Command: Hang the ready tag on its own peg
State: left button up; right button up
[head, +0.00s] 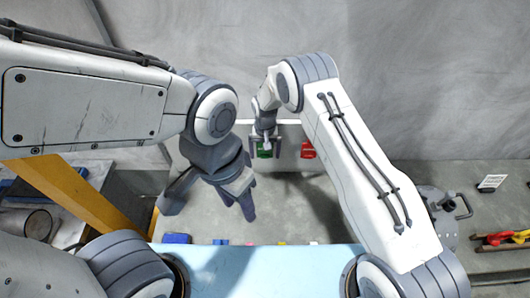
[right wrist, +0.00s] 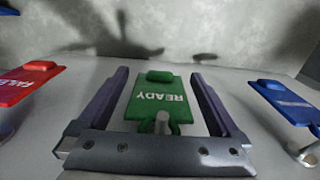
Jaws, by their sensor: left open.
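The green ready tag (right wrist: 160,98) shows in the right wrist view, its lettering upside down. Its near end is at a metal peg (right wrist: 162,122), and it appears to hang there. My right gripper (right wrist: 160,73) is open, its fingers on either side of the tag with gaps. In the head view the green tag (head: 264,151) shows between the fingers of my right gripper (head: 265,156) at the white board. My left gripper (head: 208,207) is open and empty, lower and to the left.
A red tag (right wrist: 30,82) and a blue tag (right wrist: 285,100) hang on either side of the green one. In the head view the red tag (head: 308,149) is on the white board (head: 290,133). A pale blue surface (head: 270,275) lies in front.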

jog(key=shift+r, duration=0.1)
notch_tip(320, 180, up, 9)
jog(key=shift+r+b, duration=0.15)
jog(key=shift+b, duration=0.6)
jog(key=shift+r, duration=0.45)
jog(key=shift+d+r, duration=0.2)
jog(key=s+d+r+t, duration=0.1)
jog(key=s+d+r, duration=0.75)
jog(key=d, duration=0.25)
jog(key=s+d+r+t, duration=0.1)
jog(key=s+d+r, duration=0.1)
jog(key=s+d, duration=0.3)
jog(key=s+d+r+t, duration=0.1)
jog(key=s+d+r, duration=0.1)
jog(key=s, duration=0.5)
jog(key=s+a+r+n+g, duration=0.1)
jog(key=s+a+n, duration=0.1)
jog(key=s+a, duration=0.2)
jog(key=s+a+r+n+g, duration=0.1)
jog(key=s+a+r+n, duration=0.1)
jog(key=s+a, duration=0.3)
jog(key=s+a+r+n+g+y, duration=0.1)
jog(key=s+a+r+n, duration=0.1)
jog(key=s+a+n, duration=0.1)
jog(key=shift+s+a+r, duration=0.25)
jog(key=shift+s+a, duration=0.55)
jog(key=shift+s, duration=0.3)
